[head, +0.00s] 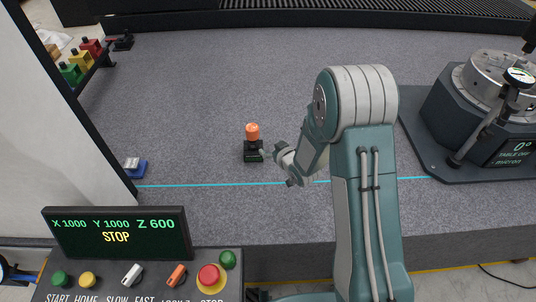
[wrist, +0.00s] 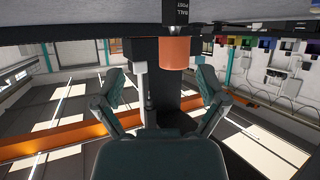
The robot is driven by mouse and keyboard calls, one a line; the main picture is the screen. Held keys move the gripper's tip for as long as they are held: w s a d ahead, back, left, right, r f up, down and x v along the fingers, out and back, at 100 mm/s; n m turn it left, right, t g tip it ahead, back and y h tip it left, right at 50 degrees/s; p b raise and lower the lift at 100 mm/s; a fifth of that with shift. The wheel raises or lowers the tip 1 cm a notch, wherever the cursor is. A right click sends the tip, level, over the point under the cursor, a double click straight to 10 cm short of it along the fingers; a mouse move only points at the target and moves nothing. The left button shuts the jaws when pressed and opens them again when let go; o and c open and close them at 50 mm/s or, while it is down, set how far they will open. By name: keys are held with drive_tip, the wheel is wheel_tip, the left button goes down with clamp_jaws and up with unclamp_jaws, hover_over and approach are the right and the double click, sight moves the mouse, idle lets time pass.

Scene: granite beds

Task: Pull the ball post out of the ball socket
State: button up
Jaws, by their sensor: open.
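The ball post shows in the head view as an orange knob (head: 253,131) standing upright in a small dark socket base (head: 253,152) on the grey granite. The wrist view looks upside down, with the granite along the top. There the orange post (wrist: 175,53) hangs below a black part with the words BALL POST (wrist: 182,12). My gripper (head: 284,163) is just right of the post in the head view, apart from it. In the wrist view my gripper (wrist: 160,84) has its two fingers spread wide, with nothing between the tips. The post lies beyond them, slightly right of centre.
A dial instrument on a dark turntable unit (head: 478,125) stands at the right. A control panel (head: 118,233) stands in front. Granite behind the post is clear.

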sight(256, 133)
drive_tip(key=shift+y, duration=0.5)
drive_tip(key=x, duration=0.4)
drive_tip(key=s+f+x, duration=0.1)
drive_tip(key=x, duration=0.3)
drive_tip(key=f+x, duration=0.1)
drive_tip(key=x, duration=0.3)
drive_tip(key=shift+s+a+f, duration=0.2)
drive_tip(key=shift+a+f, duration=0.05)
drive_tip(key=shift+a, duration=0.2)
clamp_jaws()
drive_tip(key=shift+r, duration=0.75)
drive_tip(key=shift+r, duration=2.6)
